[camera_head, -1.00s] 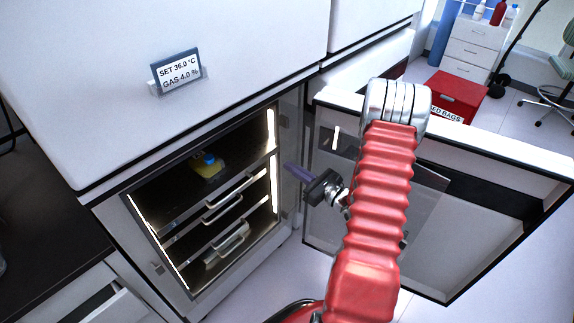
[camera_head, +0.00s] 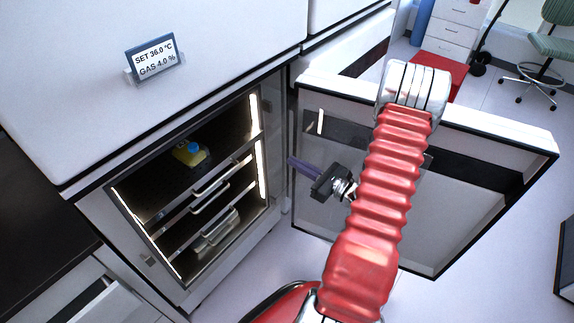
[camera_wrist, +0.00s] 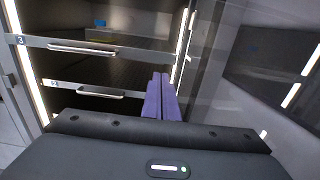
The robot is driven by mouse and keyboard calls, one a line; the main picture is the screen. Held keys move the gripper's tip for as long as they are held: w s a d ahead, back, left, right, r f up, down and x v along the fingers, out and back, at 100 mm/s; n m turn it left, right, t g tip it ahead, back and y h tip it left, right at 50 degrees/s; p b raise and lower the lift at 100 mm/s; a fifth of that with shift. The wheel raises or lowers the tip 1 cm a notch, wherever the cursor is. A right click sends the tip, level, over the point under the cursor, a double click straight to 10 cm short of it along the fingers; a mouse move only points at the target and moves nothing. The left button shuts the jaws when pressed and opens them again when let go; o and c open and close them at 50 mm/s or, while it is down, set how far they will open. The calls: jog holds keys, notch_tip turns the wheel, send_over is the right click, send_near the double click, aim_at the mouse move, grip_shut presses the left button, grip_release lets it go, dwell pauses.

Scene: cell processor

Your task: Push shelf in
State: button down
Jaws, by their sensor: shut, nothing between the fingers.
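The incubator cabinet stands open, with several shelves inside. The upper shelf (camera_head: 211,178) has a silver handle on its front and bears an item with a yellow body and blue cap (camera_head: 190,151). This shelf's front, marked 3, also shows in the wrist view (camera_wrist: 110,42). A lower shelf (camera_wrist: 57,89) with a handle is below it. My gripper (camera_head: 292,160) is shut and empty, its purple fingers together. In the head view it is right of the shelves, near the cabinet's right side. In the wrist view the fingers (camera_wrist: 161,78) point toward the opening, right of the handles.
The open cabinet door (camera_head: 450,230) stands to the right, behind my arm. A label holder (camera_head: 153,60) is on the cabinet front above the opening. A dark counter (camera_head: 40,215) is at left, with an open drawer (camera_head: 120,305) below. A red bin (camera_head: 440,75) stands far back.

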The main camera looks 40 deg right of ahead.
jog(key=w+a+r+n+g+y, duration=0.1)
jog(key=a+r+n+g+y, duration=0.3)
jog(key=a, duration=0.4)
jog(key=w+a+r+n+g+y, duration=0.1)
jog(key=a+r+n+g+y, duration=0.2)
jog(key=a+n, duration=0.35)
jog(key=s+a+r+n+g, duration=0.3)
jog(key=a+n, duration=0.1)
jog(key=a, duration=0.3)
jog(key=s+a+r+n+g, duration=0.3)
jog(key=a+n, duration=0.1)
jog(key=a, duration=0.2)
jog(key=s+a+r+n+g+h, duration=0.3)
jog(key=s+a+n+h, duration=0.15)
jog(key=s+n, duration=0.35)
jog(key=s+d+r+n+t+h, duration=0.2)
jog(key=s+r+n+t+h, duration=0.1)
jog(key=r+n+h, duration=0.3)
jog(key=shift+d+r+n+t, duration=0.25)
jog(key=shift+r+n+t, duration=0.3)
jog(key=shift+r, duration=0.2)
jog(key=shift+s, duration=0.1)
